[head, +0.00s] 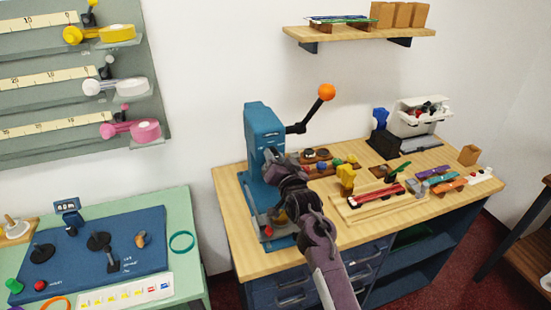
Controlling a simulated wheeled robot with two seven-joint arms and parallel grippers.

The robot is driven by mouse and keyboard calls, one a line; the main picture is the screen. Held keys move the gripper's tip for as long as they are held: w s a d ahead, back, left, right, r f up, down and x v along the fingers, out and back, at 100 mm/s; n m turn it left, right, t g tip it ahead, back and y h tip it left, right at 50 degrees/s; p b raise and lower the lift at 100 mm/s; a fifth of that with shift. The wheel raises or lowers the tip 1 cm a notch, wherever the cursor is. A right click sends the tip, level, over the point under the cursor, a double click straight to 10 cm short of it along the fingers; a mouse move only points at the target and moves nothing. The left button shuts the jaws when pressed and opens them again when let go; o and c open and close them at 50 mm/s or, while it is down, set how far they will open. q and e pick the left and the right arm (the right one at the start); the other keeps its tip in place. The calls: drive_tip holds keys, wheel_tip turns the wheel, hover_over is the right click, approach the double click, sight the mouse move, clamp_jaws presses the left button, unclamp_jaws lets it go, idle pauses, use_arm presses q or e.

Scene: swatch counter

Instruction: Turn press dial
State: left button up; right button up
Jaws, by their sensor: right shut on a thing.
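The blue press (262,122) stands at the left end of the wooden counter. Its lever rises to the right and ends in an orange ball (326,92). My right arm reaches in from the bottom, and my right gripper (272,160) is shut at the front of the press head. The press dial is hidden behind the gripper, at the spot it is shut on. A red knob and the press base (280,242) show below the gripper. My left gripper is not in view.
A green table (190,215) with a blue panel (150,225) stands at left. A shelf (350,34) hangs above.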

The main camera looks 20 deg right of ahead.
drive_tip(key=shift+f, duration=0.2)
drive_tip(key=o, duration=1)
drive_tip(key=shift+r, duration=0.15)
drive_tip(key=s+b, duration=0.2)
drive_tip(key=s, duration=0.5)
drive_tip(key=shift+s, duration=0.4)
drive_tip(key=shift+d, duration=0.15)
